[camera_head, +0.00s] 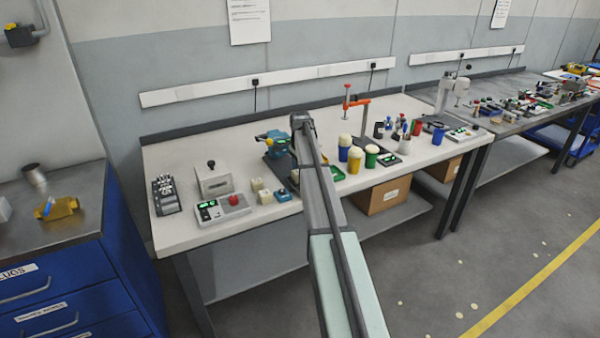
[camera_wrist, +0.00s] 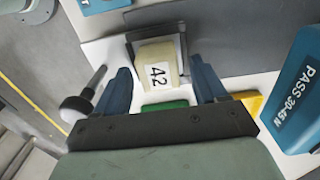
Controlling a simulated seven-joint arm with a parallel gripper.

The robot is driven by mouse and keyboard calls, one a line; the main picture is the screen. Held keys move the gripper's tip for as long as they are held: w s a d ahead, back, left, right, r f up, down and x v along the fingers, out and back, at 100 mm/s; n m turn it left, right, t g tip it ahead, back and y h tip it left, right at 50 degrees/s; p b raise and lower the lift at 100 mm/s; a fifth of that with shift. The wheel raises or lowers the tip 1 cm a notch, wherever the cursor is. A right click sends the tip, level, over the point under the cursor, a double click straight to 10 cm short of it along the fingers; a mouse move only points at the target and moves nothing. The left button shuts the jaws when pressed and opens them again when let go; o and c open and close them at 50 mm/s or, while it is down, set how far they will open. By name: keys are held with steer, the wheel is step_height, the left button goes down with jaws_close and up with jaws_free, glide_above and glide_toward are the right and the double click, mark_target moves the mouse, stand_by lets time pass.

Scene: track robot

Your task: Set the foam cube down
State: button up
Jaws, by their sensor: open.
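The foam cube (camera_wrist: 157,70), cream with a white label reading 42, shows in the wrist view in front of a grey metal bracket or plate (camera_wrist: 183,47). My gripper (camera_wrist: 161,72) is open, with one blue finger on each side of the cube and a visible gap at both sides. The cube looks seated at the bracket, but its underside is hidden. In the head view my arm hides the gripper and this cube.
A teal block marked PASS 30-45 N (camera_wrist: 297,95) stands close on the right, and a black-knobbed lever (camera_wrist: 76,107) on the left. Green (camera_wrist: 165,106) and yellow (camera_wrist: 250,101) patches lie near the fingers. Other pale cubes (camera_head: 265,196) sit on the white bench (camera_head: 185,232).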

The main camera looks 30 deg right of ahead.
step_height(320, 180, up, 12)
stand_by(0.5)
steer(key=shift+c, duration=0.3)
stand_by(0.8)
